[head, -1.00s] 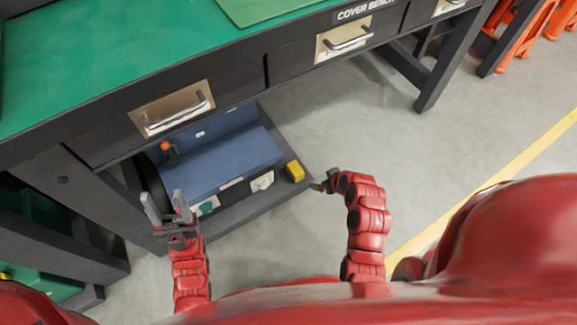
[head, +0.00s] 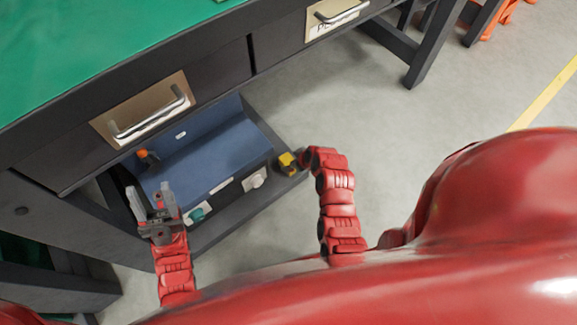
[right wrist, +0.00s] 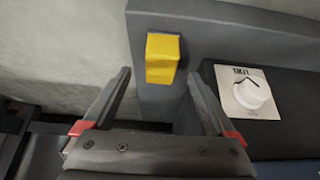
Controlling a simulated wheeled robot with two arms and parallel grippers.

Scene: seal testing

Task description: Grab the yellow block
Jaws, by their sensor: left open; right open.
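The yellow block (head: 287,162) sits on the dark lower shelf at its right end, beside the blue machine. In the right wrist view the yellow block (right wrist: 162,58) stands ahead of my right gripper (right wrist: 158,90), between the lines of its two spread fingers. My right gripper (head: 297,162) is open and empty, close to the block; its fingers are partly hidden in the head view. My left gripper (head: 152,203) is open and empty, with its fingers pointing up in front of the left part of the machine.
The blue machine (head: 195,155) on the shelf has an orange knob (head: 147,156), a green button (head: 197,214) and a white dial (right wrist: 252,92). The green-topped bench (head: 80,50) with drawers overhangs the shelf.

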